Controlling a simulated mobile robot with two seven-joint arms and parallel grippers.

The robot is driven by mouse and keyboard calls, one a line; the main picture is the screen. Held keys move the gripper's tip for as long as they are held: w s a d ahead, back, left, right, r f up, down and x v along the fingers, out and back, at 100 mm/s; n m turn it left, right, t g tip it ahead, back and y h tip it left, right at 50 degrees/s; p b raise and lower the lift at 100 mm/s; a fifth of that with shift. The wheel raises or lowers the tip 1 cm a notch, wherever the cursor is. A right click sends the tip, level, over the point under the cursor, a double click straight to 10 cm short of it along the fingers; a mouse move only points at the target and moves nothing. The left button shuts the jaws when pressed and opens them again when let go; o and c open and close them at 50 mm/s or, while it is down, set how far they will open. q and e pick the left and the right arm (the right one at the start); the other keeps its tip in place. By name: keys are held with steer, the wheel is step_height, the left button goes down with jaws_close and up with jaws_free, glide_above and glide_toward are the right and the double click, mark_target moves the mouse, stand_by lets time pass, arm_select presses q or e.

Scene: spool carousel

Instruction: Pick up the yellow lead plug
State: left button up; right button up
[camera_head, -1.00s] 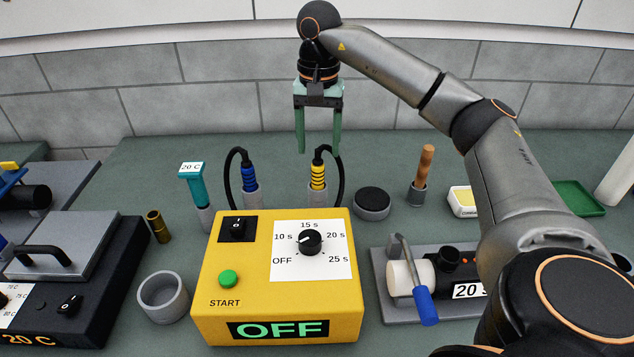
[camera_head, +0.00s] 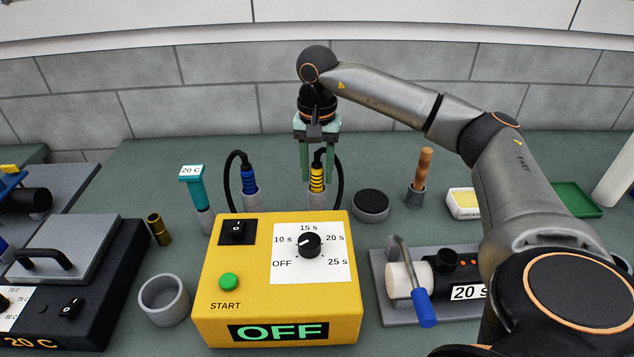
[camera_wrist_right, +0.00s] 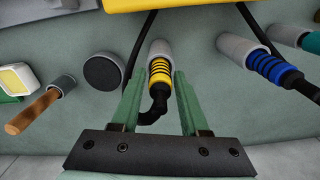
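The yellow lead plug (camera_head: 317,180) stands upright in a grey holder (camera_head: 317,199) behind the yellow box, with a black cable from its top. It also shows in the right wrist view (camera_wrist_right: 160,73), between the green fingers. My right gripper (camera_head: 318,178) points down over the plug with its fingers open, one on each side. In the right wrist view (camera_wrist_right: 162,85) gaps show between the fingers and the plug. My left gripper is not in view.
The blue lead plug (camera_head: 249,180) stands in its own holder to the left. The yellow box (camera_head: 210,300) is just in front. A black round pad (camera_head: 371,204) and a wooden-handled tool (camera_head: 424,168) stand to the right. The wall is behind.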

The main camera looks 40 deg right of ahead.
jaws_close()
steer(key=shift+r, duration=0.15)
stand_by(0.4)
